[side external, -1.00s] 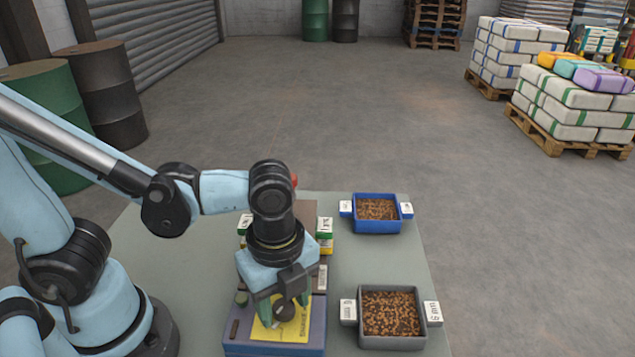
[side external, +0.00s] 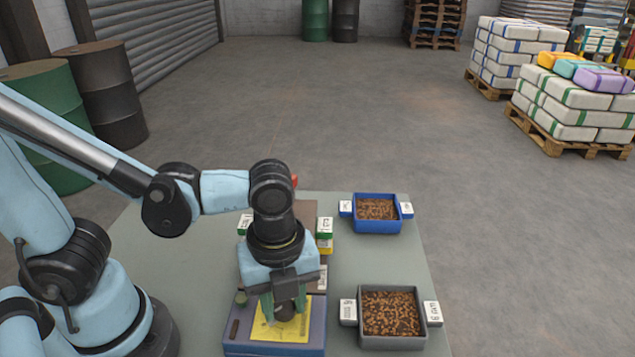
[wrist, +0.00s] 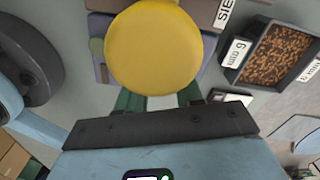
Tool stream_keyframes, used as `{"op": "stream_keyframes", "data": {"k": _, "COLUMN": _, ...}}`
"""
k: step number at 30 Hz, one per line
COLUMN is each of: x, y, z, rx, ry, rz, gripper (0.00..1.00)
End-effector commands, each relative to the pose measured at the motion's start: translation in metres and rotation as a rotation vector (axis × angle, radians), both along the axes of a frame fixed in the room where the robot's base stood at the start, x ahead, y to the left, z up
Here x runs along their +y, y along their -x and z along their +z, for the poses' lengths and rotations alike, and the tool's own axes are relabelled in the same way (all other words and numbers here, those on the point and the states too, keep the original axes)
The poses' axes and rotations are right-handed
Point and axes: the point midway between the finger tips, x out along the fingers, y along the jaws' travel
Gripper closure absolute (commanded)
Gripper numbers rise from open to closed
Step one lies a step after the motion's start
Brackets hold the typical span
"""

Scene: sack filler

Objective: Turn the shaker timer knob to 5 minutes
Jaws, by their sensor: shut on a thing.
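The shaker (side external: 240,346) is a blue-grey box at the front of the table with a yellow dial plate (side external: 268,331) on top. The dark timer knob (side external: 285,311) stands on that plate, partly covered by my fingers. My gripper (side external: 284,305) points down over it, its green fingers shut on the knob. I cannot read the dial setting.
To the right on the table are a grey tray (side external: 392,343) and a blue tray (side external: 376,227), both holding brown pellets, with white labels beside them. Small green, white and yellow boxes (side external: 325,233) stand behind my gripper. The table's left part is bare.

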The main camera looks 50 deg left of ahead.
Motion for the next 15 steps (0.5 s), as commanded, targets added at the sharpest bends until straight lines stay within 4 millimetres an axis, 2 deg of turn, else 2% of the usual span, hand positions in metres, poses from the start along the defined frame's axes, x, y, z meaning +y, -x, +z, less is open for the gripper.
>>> {"op": "stream_keyframes", "data": {"k": 6, "x": -0.0005, "y": 0.0003, "z": 0.0, "rx": 0.001, "ry": 0.002, "rz": -0.128, "gripper": 0.95}}
{"op": "stream_keyframes", "data": {"k": 15, "x": -0.0007, "y": 0.0004, "z": -0.0001, "rx": 0.001, "ry": 0.003, "rz": -0.216, "gripper": 0.95}}
